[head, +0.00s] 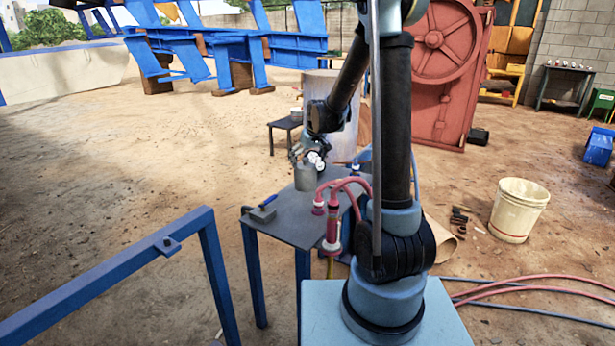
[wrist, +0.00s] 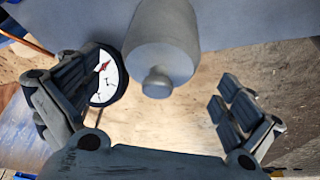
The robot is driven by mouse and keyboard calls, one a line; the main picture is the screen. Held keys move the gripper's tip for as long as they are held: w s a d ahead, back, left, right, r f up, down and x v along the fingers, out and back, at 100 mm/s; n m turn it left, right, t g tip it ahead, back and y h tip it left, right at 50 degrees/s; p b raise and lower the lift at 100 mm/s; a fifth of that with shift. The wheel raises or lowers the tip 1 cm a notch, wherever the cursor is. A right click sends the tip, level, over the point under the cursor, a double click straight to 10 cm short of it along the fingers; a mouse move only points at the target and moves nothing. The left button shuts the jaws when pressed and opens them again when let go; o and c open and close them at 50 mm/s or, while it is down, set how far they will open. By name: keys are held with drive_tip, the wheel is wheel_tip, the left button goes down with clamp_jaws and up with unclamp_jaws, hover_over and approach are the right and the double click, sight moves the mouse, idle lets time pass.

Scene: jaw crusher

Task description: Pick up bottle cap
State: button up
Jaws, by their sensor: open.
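A grey cylindrical bottle (head: 306,180) stands on the dark table (head: 285,222) in the head view. The wrist view shows a grey cylinder, seemingly this bottle (wrist: 163,40), with a small round knob-like cap (wrist: 157,82) at its near end. My gripper (head: 308,158) is at the top of the bottle in the head view. In the wrist view my gripper (wrist: 158,92) is open, with one finger to the left of the cap and one to the right. Nothing is held between the fingers. The exact gap to the cap is hard to judge.
A round gauge (wrist: 110,75) with a white face and red needle shows beside the left finger. A small grey block-like object (head: 263,212) lies at the table's left edge. Pink hoses (head: 340,192) are close on the right. A large light cylinder (head: 333,95) stands behind.

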drive_tip(key=shift+x, duration=2.5)
drive_tip(key=shift+s+d+f, duration=0.1)
drive_tip(key=shift+s, duration=0.05)
drive_tip(key=shift+c, duration=0.2)
drive_tip(key=c, duration=1.2)
